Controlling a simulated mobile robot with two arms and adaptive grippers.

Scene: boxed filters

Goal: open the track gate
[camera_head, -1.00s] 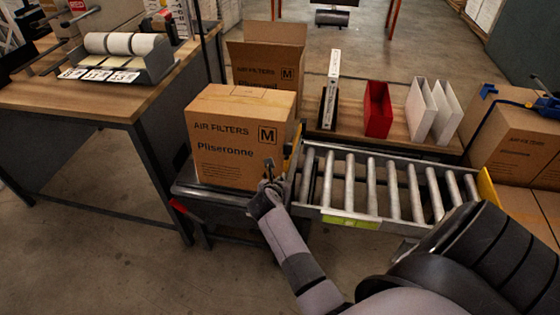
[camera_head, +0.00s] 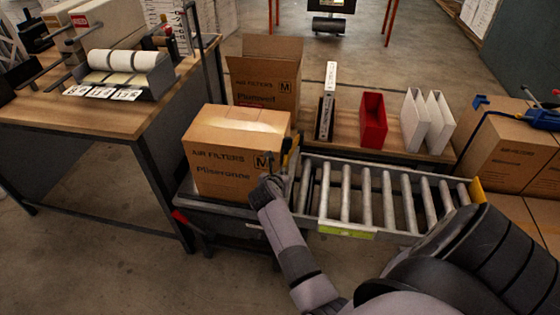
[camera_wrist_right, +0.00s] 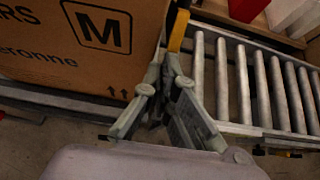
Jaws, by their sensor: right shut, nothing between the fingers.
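The track gate (camera_head: 294,154) is a narrow yellow and dark upright plate at the left end of the roller track (camera_head: 348,233), beside a large carton marked AIR FILTERS (camera_head: 225,170). In the right wrist view the gate's yellow edge (camera_wrist_right: 179,30) stands between the carton (camera_wrist_right: 60,45) and the rollers. My right gripper (camera_head: 284,150) is at the carton's right front corner, against or very near the gate. In the wrist view its fingers (camera_wrist_right: 172,58) come together and hold nothing. Whether they touch the gate is unclear. The gate's lower part is hidden by my fingers. My left gripper is out of view.
An open carton (camera_head: 262,82) stands behind. A white binder (camera_head: 328,100), a red holder (camera_head: 373,120) and white holders (camera_head: 415,122) stand on the bench beyond the empty rollers. Another yellow plate (camera_head: 477,190) is at the track's right end. A work table (camera_head: 70,115) stands at left.

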